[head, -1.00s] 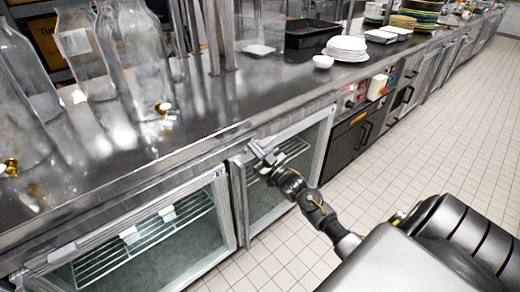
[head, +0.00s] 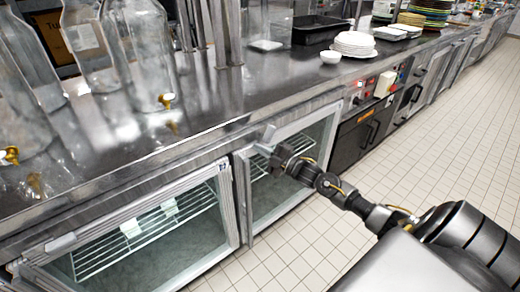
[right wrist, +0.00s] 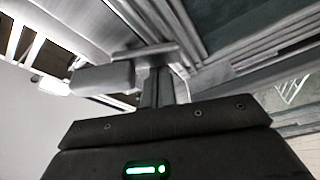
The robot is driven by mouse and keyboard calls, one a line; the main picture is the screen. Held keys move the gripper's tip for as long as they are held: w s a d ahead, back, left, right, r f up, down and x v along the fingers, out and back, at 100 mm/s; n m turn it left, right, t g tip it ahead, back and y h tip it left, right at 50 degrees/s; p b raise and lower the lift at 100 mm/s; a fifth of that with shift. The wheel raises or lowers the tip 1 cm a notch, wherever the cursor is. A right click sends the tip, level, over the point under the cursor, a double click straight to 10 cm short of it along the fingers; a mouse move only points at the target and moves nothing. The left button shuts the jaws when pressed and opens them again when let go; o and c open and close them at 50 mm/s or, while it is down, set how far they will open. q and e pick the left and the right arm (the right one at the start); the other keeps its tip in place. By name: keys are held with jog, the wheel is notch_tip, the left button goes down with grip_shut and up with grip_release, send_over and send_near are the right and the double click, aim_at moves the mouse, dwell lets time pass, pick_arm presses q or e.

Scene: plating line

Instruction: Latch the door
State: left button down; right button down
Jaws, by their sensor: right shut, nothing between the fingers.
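Two glass-fronted cabinet doors sit under the steel counter: a left door (head: 228,205) and a right door (head: 242,200). Both look near flush with the cabinet front; I cannot tell whether the right one is fully closed. A small grey lever-like piece (head: 267,134) shows at the right door's top left, by my right gripper (head: 268,150). In the right wrist view a pale grey block (right wrist: 103,78) lies just left of my right gripper (right wrist: 160,85). The right gripper is shut and empty; whether it touches the lever is unclear. My left gripper is out of view.
The counter edge (head: 190,148) runs just above the doors. Glass bottles with brass taps (head: 135,60) stand at the left, and white plates (head: 354,43) stand farther back. A dark oven front (head: 362,128) adjoins the right door. The tiled floor (head: 450,120) is clear.

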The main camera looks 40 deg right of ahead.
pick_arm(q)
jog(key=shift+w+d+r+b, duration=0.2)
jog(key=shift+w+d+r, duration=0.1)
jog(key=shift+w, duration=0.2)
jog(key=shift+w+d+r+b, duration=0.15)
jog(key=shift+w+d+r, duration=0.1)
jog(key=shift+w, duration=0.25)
pick_arm(e)
jog(key=n, duration=0.2)
jog(key=d+f+n+g, duration=0.1)
jog(key=shift+d+n, duration=0.15)
jog(key=shift+n, duration=0.25)
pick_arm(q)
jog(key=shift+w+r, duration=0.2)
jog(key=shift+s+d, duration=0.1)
